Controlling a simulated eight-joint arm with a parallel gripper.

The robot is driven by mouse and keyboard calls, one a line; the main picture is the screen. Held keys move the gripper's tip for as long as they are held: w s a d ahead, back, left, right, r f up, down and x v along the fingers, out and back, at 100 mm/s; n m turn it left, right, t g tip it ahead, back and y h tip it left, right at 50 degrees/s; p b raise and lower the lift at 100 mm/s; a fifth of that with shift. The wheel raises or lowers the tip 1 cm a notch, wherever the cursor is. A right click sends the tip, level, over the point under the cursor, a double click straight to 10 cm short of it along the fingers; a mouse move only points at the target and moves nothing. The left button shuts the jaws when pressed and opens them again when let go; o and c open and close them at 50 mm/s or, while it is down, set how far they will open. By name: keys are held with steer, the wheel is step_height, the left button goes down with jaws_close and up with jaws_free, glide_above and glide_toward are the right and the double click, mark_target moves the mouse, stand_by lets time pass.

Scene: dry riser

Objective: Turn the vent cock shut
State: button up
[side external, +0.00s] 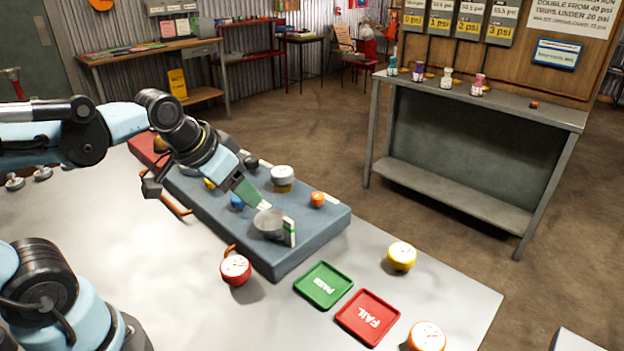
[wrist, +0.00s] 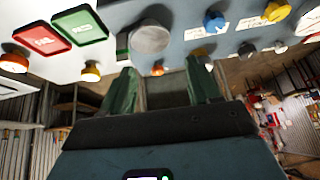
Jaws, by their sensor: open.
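The blue-grey block (side external: 310,240) carries several knobs, and none is clearly marked as the vent cock. A round grey disc (side external: 269,222) sits near its front end, with an upright green-and-white piece beside it. The disc also shows in the wrist view (wrist: 150,39). A small orange knob (side external: 317,199) stands at the far edge and appears between my fingers in the wrist view (wrist: 157,69). My gripper (side external: 264,205) is open, its green fingers above the block near the disc. I cannot tell whether they touch it.
A white-capped knob (side external: 282,174) and a blue knob (side external: 237,202) are close by on the block. A red-rimmed gauge (side external: 235,269), green PASS tray (side external: 323,285), red FAIL tray (side external: 367,317) and yellow gauge (side external: 401,256) lie on the table. Space above the trays is clear.

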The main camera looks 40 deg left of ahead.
steer(key=w+a+r+m+g, duration=0.1)
steer(key=w+a+r+g, duration=0.15)
steer(key=a, duration=0.75)
steer(key=w+a+r+m+g, duration=0.1)
steer(key=w+a+g, duration=0.3)
steer(key=a, duration=0.7)
steer(key=f, duration=1.2)
steer(key=shift+s+d+f, duration=0.1)
steer(key=shift+s+f, duration=0.2)
steer(key=c, duration=1)
